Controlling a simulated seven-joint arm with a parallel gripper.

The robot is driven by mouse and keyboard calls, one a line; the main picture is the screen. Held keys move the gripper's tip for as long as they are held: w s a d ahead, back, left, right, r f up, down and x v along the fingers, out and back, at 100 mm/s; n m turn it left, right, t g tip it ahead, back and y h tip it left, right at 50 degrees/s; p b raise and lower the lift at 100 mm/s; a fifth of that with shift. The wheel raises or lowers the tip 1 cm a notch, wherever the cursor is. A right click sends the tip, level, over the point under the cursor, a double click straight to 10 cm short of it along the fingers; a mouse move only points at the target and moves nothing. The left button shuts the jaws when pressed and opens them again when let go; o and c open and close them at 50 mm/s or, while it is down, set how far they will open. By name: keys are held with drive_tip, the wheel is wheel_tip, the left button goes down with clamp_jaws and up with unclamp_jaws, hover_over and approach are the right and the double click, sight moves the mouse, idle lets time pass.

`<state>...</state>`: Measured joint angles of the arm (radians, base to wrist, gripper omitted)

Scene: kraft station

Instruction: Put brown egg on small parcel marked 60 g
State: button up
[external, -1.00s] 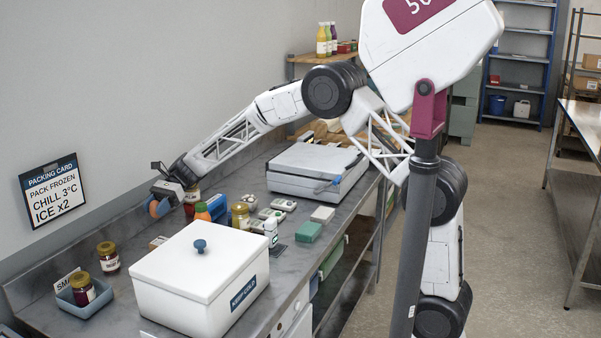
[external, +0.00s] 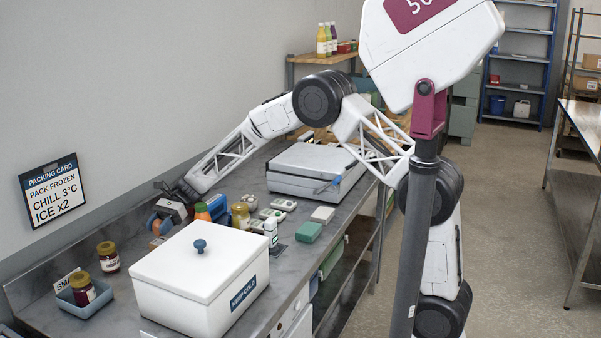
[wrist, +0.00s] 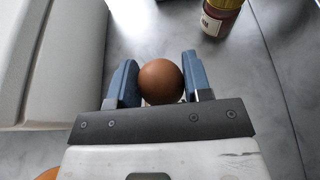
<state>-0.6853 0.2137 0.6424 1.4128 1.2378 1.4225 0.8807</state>
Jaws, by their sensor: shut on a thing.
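The brown egg (wrist: 160,82) sits between the two blue fingers of my gripper (wrist: 160,88) in the wrist view, with a finger at each side. My gripper (external: 166,222) is low over the back of the steel bench, behind the white cold box, in the external view. I cannot make out the egg clearly there. A small brown block (external: 157,243) lies on the bench just below my gripper. No 60 g marking can be read on it, so I cannot tell whether it is the parcel.
The white cold box (external: 200,283) stands in front of my gripper. Bare grey bench (wrist: 265,85) lies right of the fingers.

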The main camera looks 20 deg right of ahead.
drive_tip(key=shift+f, duration=1)
drive_tip(key=shift+f, duration=0.15)
drive_tip(key=o, duration=0.7)
drive_tip(key=shift+o, duration=0.2)
drive_tip(key=shift+w+d+r, duration=0.1)
drive_tip(key=shift+r, duration=0.1)
drive_tip(key=v, duration=1.1)
drive_tip(key=shift+w+d, duration=0.25)
drive_tip(key=shift+r, duration=0.15)
